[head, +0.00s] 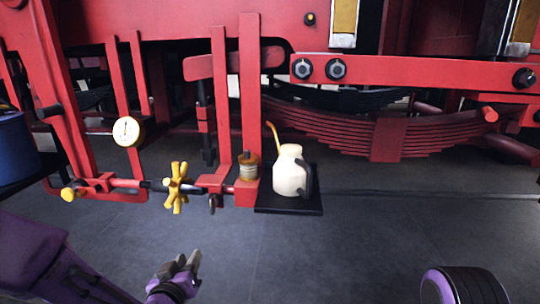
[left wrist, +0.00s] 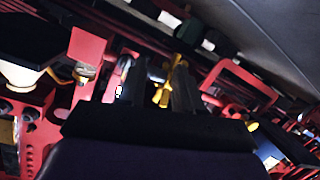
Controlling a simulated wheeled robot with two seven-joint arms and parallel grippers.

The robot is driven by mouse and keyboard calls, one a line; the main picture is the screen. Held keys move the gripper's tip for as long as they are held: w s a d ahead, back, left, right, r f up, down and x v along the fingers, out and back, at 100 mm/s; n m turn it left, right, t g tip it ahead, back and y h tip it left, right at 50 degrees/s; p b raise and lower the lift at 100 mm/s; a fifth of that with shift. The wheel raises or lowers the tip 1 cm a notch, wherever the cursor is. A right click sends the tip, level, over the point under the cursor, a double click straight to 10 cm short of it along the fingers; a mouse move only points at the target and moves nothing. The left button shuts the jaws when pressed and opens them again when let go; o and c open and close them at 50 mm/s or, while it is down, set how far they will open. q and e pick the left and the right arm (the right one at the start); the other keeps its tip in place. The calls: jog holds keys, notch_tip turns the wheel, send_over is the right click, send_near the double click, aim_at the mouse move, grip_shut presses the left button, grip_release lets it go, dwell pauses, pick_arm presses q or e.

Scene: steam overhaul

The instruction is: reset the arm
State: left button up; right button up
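My left gripper (head: 186,263) is low in the head view, over the grey floor and in front of the red framework. It holds nothing and touches nothing that I can see. In the left wrist view its two dark fingers (left wrist: 162,85) stand apart, with a yellow handwheel (left wrist: 163,95) seen beyond the gap. In the head view the same yellow handwheel (head: 176,187) sits on a pipe above and behind the gripper. My right gripper is not in view; only a purple and black part of mine shows at the lower right.
A cream oil can (head: 290,173) with a yellow spout stands on a black tray (head: 290,209). An amber jar (head: 249,167) is beside it. A round gauge (head: 127,131) hangs at left, near a blue container (head: 14,148). The floor (head: 330,265) in front is clear.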

pick_arm(q)
jog(key=s+a+f+n+g+y+p, duration=0.1)
jog(key=s+a+f+n+g+p, duration=0.1)
jog(key=s+f+g, duration=0.4)
jog(key=s+a+f+n+g+y+p, duration=0.1)
jog(key=s+a+f+p, duration=0.15)
jog(key=s+f, duration=0.6)
jog(key=s+a+f+g+p, duration=0.1)
jog(key=s+f, duration=0.3)
jog(key=s, duration=0.4)
jog(key=s+a+f+g+p, duration=0.1)
jog(key=s+f+g, duration=0.3)
jog(key=s, duration=0.5)
jog(key=shift+s+a+f+y+p, duration=0.3)
jog(key=shift+a+p, duration=0.1)
jog(key=shift+a, duration=0.2)
